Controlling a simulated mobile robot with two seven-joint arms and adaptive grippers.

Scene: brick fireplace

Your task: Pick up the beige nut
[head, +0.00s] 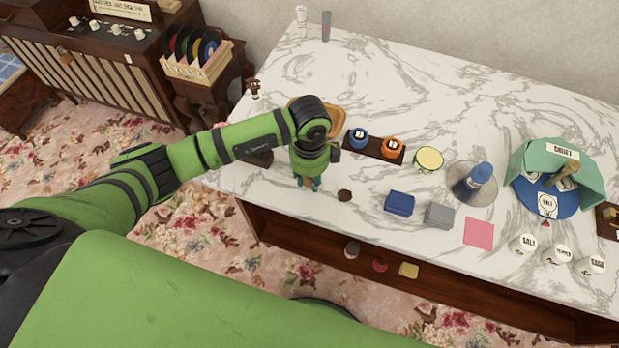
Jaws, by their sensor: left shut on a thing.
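My left gripper (308,182) points down at the near left part of the marble table (330,85), below my green wrist. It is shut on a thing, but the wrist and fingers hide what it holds. I cannot make out a beige nut anywhere in the head view. A small dark brown six-sided piece (344,196) lies on the marble just right of the gripper, apart from it. My right gripper is not in view.
A dark tray with a blue jar (359,139) and an orange jar (391,146) stands behind and right of the gripper. Blue (399,203) and grey (439,215) blocks and a pink square (478,232) lie to the right.

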